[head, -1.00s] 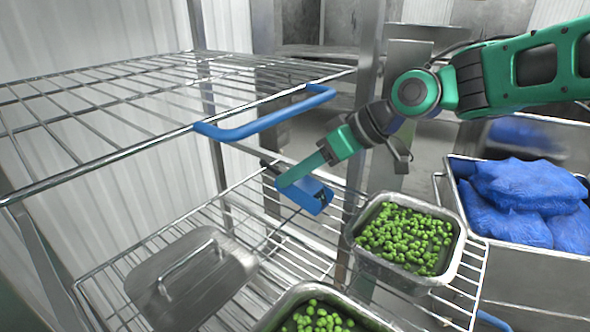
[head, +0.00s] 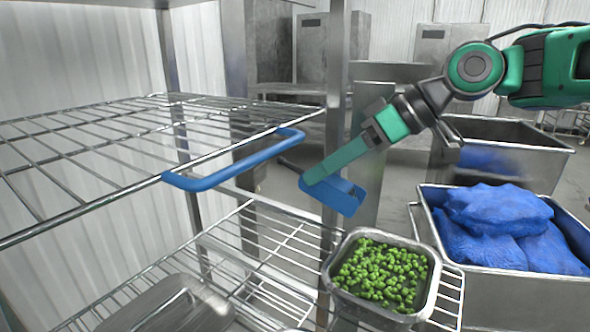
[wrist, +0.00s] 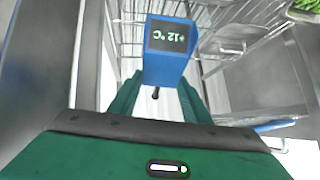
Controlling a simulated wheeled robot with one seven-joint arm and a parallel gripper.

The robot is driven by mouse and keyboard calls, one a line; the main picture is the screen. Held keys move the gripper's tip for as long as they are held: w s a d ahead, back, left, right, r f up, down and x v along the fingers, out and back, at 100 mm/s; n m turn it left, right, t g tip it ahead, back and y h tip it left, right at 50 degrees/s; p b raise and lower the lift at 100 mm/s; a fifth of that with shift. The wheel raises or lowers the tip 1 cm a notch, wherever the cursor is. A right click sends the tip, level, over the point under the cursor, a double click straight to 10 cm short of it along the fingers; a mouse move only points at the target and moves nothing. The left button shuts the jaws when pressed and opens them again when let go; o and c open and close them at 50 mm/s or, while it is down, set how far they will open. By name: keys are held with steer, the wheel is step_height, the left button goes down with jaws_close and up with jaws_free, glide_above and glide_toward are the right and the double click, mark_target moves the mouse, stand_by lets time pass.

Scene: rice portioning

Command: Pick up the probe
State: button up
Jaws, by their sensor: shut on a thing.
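The probe (head: 345,196) is a blue box-shaped thermometer with a dark thin stem that points up and left in the head view. My gripper (head: 318,178) is shut on the probe and holds it in the air, above and behind the tray of peas. In the wrist view the probe (wrist: 164,68) sits between the green fingers of my gripper (wrist: 160,92). Its dark display shows +12 °C upside down. The far finger is mostly hidden in the head view.
A steel tray of peas (head: 432,290) stands on the lower wire shelf (head: 262,258), near a steel lid (head: 185,310). The upper wire shelf (head: 95,140) has a blue handle (head: 235,168) close to the probe. A bin (head: 500,285) with blue bags (head: 495,225) stands at right.

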steer(key=shift+s+d+r+h, duration=0.6)
steer(key=shift+s+d+h, duration=0.25)
steer(key=shift+d, duration=2.65)
steer(key=shift+s+d+r+h, duration=0.6)
steer(key=shift+s+d+h, duration=0.25)
steer(key=shift+d, duration=2.65)
steer(key=shift+g, duration=0.4)
steer(key=shift+r, duration=2.85)
steer(key=shift+d, duration=0.1)
